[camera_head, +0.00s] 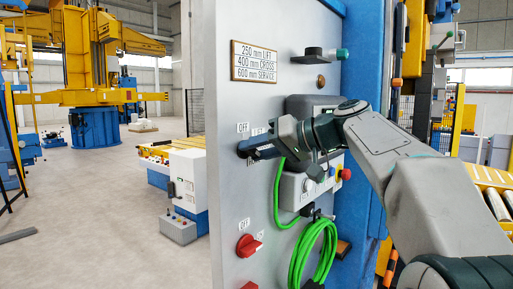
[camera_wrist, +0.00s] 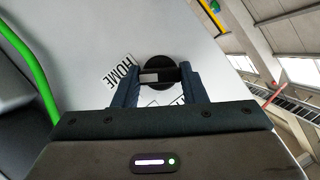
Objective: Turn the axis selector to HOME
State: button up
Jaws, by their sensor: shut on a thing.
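The axis selector (camera_wrist: 163,67) is a round black knob on the grey panel, seen between my fingers in the wrist view. A pale bar shows on its face, left of centre. The HOME label (camera_wrist: 121,72) is on the panel just left of the knob, tilted in this view. My gripper (camera_wrist: 159,75) is shut on the axis selector, one finger on each side. An OFF label (camera_head: 243,127) shows above the fingers.
A green cable (camera_head: 276,192) hangs close below my gripper and ends in a coil (camera_head: 314,250). A red rotary switch (camera_head: 249,246) sits lower on the panel. A grey control box with a red button (camera_head: 346,174) is behind my wrist.

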jog(key=shift+d+m+y, duration=0.1)
jog(key=shift+m+y, duration=0.3)
jog(key=shift+m, duration=0.2)
jog(key=shift+r, duration=0.1)
jog(key=o, duration=1)
jog(key=shift+w, duration=0.1)
jog(key=b+v, duration=0.2)
jog(key=v, duration=1.1)
jog(key=shift+d, duration=0.45)
jog(key=shift+r, duration=0.1)
